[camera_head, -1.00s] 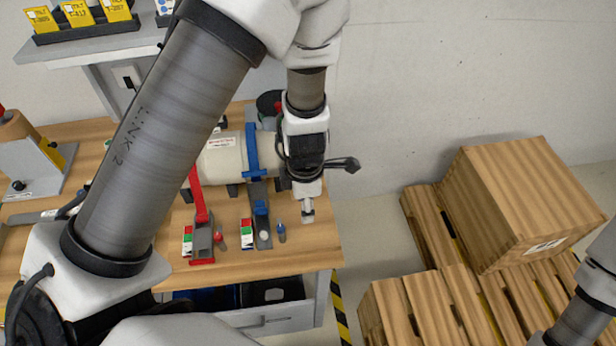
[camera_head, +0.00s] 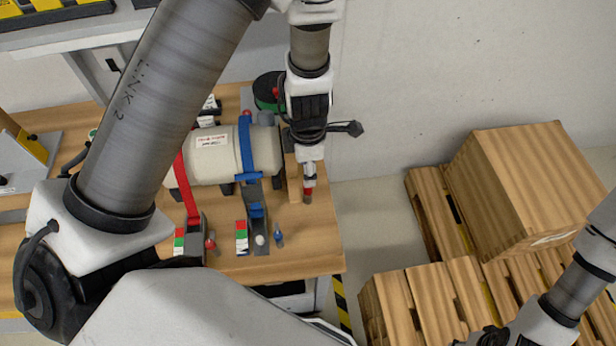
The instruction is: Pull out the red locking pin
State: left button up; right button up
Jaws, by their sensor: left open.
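The red locking pin (camera_head: 210,241), with a small red head, stands beside the grey ratchet buckle of a red strap (camera_head: 188,190) at the bench's front. My left gripper (camera_head: 308,190) points down over the bench's right end, to the right of the pin and apart from it. Its jaws look small here but are open. A red patch shows at its fingertips; I cannot tell what it is. A blue pin (camera_head: 279,237) stands by the blue strap's buckle (camera_head: 256,215).
A cream cylinder (camera_head: 209,157) lies strapped on the wooden bench (camera_head: 312,262). Red-and-green labels (camera_head: 241,237) stand near the buckles. A wooden box (camera_head: 520,180) sits on pallets (camera_head: 410,300) at the right. A shelf (camera_head: 75,35) overhangs the back left.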

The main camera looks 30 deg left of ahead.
aim_at(308, 192)
pick_arm(q)
notch_tip(308, 192, down, 7)
jog(key=b, duration=0.6)
jog(key=shift+w+f, duration=0.1)
jog(key=shift+w+f+b, duration=0.1)
jog(key=shift+f+b, duration=0.4)
jog(key=shift+b, duration=0.1)
jog(key=shift+r, duration=0.1)
jog(key=shift+p, duration=0.3)
grip_shut()
